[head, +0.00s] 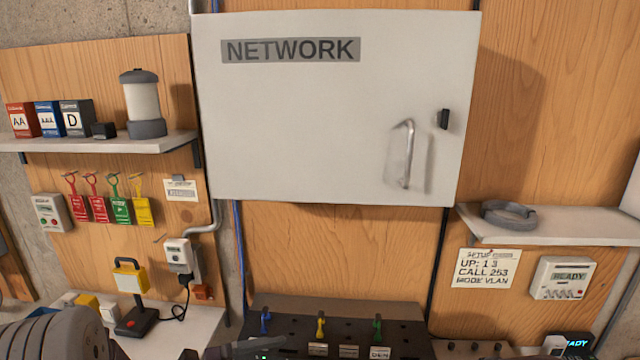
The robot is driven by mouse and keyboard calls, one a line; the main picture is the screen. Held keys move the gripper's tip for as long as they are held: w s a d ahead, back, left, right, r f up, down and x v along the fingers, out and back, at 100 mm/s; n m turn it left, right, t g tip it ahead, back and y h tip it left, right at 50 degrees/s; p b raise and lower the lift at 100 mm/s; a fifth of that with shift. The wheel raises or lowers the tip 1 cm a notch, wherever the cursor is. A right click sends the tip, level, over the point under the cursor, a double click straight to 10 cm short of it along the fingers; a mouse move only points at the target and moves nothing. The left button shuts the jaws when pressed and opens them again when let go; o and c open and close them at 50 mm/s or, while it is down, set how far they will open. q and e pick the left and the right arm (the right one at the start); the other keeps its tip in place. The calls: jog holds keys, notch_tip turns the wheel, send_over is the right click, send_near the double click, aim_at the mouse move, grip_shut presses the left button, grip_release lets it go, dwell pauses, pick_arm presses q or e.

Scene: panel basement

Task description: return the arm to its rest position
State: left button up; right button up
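A dark grey ribbed part at the lower left edge looks like a link of my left arm. Dark pieces at the bottom edge, in front of the panel, may be the end of my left gripper (222,352). They are cut off by the frame, so its opening and anything in it cannot be made out. My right arm and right gripper do not show.
A closed white NETWORK cabinet (310,120) hangs on the wall. Below it is a dark panel (285,318) with blue, yellow and green toggles. Left are a shelf (100,146) with a lantern (142,103) and a yellow lamp (130,290); right is a shelf (570,230) with a grey coil (508,214).

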pick_arm(q)
jog(key=s+d+f+m+g+y+b, duration=0.2)
jog(key=s+d+f+m+g, duration=0.15)
jog(key=s+f, duration=0.2)
jog(key=s+d+f+m+g+y+b, duration=0.1)
jog(key=s+d+f+m+g+y, duration=0.1)
jog(key=s+f+m+g, duration=0.4)
jog(key=s+a+f+m+y+b, duration=0.1)
jog(key=s+a+f+m+y, duration=0.2)
jog(key=s+a+f+y, duration=0.15)
jog(key=w+a+f+m+t+y, duration=0.2)
jog(key=w+a+m+t+y, duration=0.2)
jog(key=a, duration=0.6)
jog(key=w+m+y, duration=0.2)
jog(key=shift+w+a+f, duration=0.3)
jog(key=shift+a, duration=0.05)
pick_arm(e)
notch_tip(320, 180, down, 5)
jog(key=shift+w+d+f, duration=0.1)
pick_arm(q)
jog(key=shift+s+m, duration=0.15)
jog(key=shift+m, duration=0.1)
